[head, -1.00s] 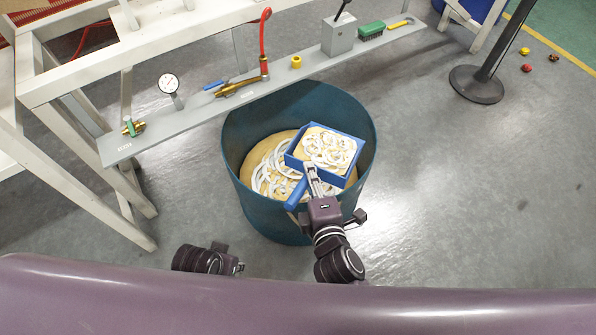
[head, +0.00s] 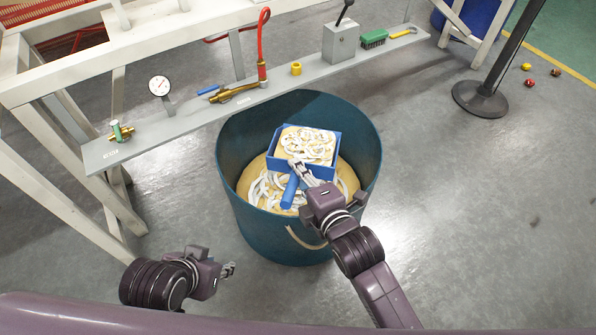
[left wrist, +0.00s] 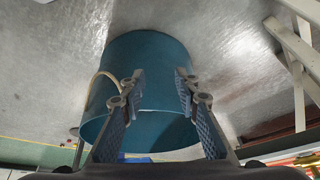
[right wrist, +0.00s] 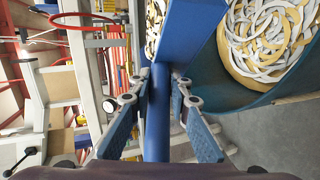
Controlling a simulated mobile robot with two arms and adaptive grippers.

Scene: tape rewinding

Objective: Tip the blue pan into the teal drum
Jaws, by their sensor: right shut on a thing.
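The blue pan (head: 273,163) holds tan material with white curled strips on top. It is over the teal drum (head: 250,205), inside the rim's outline, and looks close to level. My right gripper (head: 301,172) is shut on the pan's blue handle (head: 289,192); the handle also runs between the fingers (right wrist: 158,100) in the right wrist view. The drum holds tan material and white strips (right wrist: 265,40). My left gripper (head: 229,269) is low at the drum's left front, apart from it. In the left wrist view its fingers (left wrist: 158,95) are open and empty, facing the drum.
A grey shelf (head: 190,120) of a white frame runs behind the drum with a gauge (head: 160,87), a brass torch-like tool, a grey switch box (head: 342,42) and a green brush. A black post base (head: 480,98) stands at right. The floor right of the drum is clear.

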